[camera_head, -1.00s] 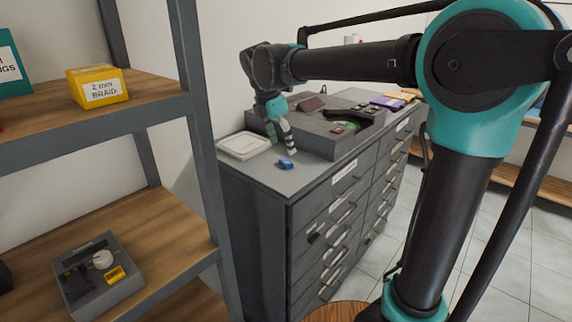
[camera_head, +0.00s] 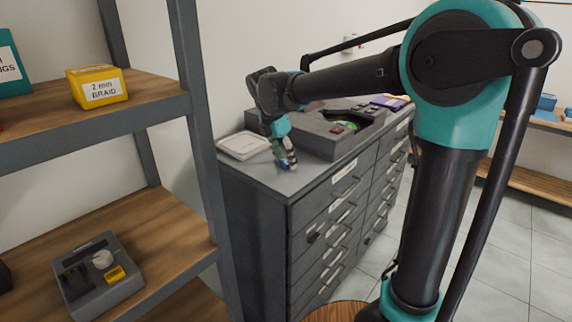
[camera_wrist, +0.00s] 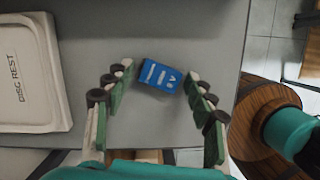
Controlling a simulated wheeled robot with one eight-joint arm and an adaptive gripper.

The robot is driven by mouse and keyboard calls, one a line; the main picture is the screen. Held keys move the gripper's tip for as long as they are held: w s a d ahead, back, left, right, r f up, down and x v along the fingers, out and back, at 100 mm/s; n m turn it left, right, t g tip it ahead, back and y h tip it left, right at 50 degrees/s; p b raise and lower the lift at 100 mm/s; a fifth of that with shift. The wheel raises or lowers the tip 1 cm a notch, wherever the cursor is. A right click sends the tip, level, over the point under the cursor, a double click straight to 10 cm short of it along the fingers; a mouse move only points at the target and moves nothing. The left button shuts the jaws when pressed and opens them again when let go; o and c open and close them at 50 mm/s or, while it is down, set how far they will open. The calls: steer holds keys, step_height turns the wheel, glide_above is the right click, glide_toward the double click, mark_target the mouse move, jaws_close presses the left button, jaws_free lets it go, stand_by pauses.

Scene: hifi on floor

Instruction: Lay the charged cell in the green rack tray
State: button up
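A small blue block with white markings (camera_wrist: 160,75), perhaps the cell, lies on the grey cabinet top. Its charge cannot be read. My gripper (camera_wrist: 161,82) is open over it, with one green-padded finger on each side and gaps between the fingers and the block. In the head view my gripper (camera_head: 287,157) points down near the cabinet's front corner and largely hides the block. I cannot make out a green rack tray in either view.
A white tray marked DISC REST (camera_wrist: 25,75) lies left of the block. In the head view a dark grey raised tray unit (camera_head: 318,148) stands just behind my gripper. A wooden shelf rack (camera_head: 150,228) stands at the left. The cabinet edge (camera_wrist: 225,125) is close.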

steer(key=c, duration=0.9)
